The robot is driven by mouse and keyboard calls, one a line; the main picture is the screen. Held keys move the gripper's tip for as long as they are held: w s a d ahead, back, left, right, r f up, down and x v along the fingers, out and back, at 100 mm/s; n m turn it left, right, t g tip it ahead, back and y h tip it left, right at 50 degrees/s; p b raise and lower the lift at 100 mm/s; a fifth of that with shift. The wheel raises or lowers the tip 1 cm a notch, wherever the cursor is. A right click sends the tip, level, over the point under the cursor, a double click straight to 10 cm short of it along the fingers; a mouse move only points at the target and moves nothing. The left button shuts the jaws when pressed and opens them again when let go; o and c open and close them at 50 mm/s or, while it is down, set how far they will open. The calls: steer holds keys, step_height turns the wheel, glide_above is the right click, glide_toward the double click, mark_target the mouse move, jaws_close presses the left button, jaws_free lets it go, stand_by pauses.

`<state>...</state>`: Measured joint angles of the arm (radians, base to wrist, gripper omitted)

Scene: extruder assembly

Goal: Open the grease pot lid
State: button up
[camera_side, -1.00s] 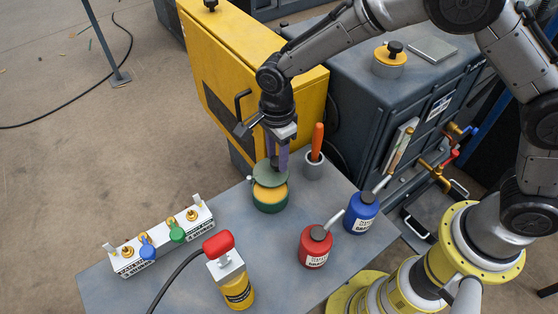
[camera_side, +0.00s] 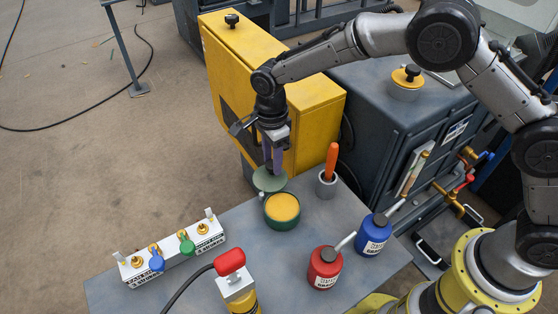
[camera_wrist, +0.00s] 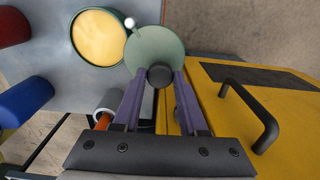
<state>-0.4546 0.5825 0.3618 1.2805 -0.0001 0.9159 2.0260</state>
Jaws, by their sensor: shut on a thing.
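The grease pot (camera_side: 282,211) is a dark green round pot filled with yellow grease, standing on the grey table. Its top is uncovered, and it also shows in the wrist view (camera_wrist: 99,38). The lid (camera_side: 268,180) is a grey-green disc with a dark knob. My gripper (camera_side: 272,165) is shut on the knob, and its purple fingers clasp it from both sides in the wrist view (camera_wrist: 158,76). The lid is beside the pot's far edge, close to the rim; I cannot tell whether they touch.
A grey holder with an orange-handled tool (camera_side: 328,172) stands right of the pot. Red (camera_side: 325,267) and blue (camera_side: 373,234) bottles stand at the table's right. A yellow cabinet (camera_side: 315,115) rises close behind my gripper. A white valve block (camera_side: 172,250) sits at the left.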

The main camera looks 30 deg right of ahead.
steer(key=o, duration=1)
steer(key=shift+c, duration=0.2)
steer(key=shift+r, duration=3.5)
